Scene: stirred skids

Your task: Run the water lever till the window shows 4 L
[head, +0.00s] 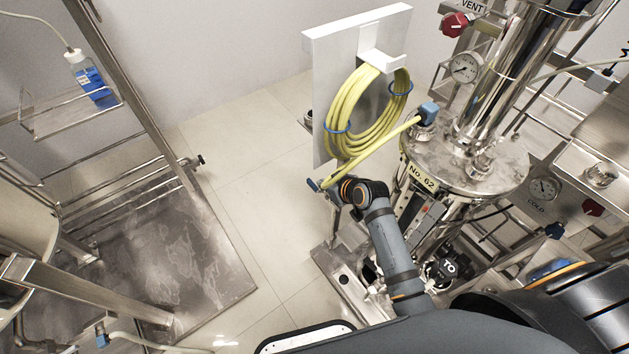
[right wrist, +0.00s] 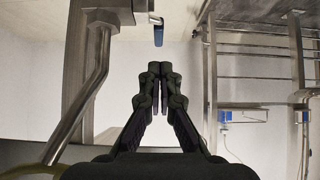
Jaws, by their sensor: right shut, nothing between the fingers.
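A blue-tipped lever (head: 312,185) sits below the yellow hose, left of the steel vessel. In the right wrist view a blue handle (right wrist: 158,35) hangs just beyond my right gripper (right wrist: 160,70). The gripper's dark fingers are together and empty, with a visible gap between them and the handle. In the head view my right wrist hides most of the gripper. The steel vessel (head: 470,160) carries a "No. 62" label. A narrow upright strip (head: 432,217) is on its front; I cannot read any litre value there. My left gripper is not in view.
A coiled yellow hose (head: 340,112) hangs on a white panel (head: 330,50) and runs to the vessel's lid. A red knob (head: 455,24) and gauge (head: 466,68) are behind. A steel skid (head: 165,255) stands left, with clear tiled floor (head: 245,160) between.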

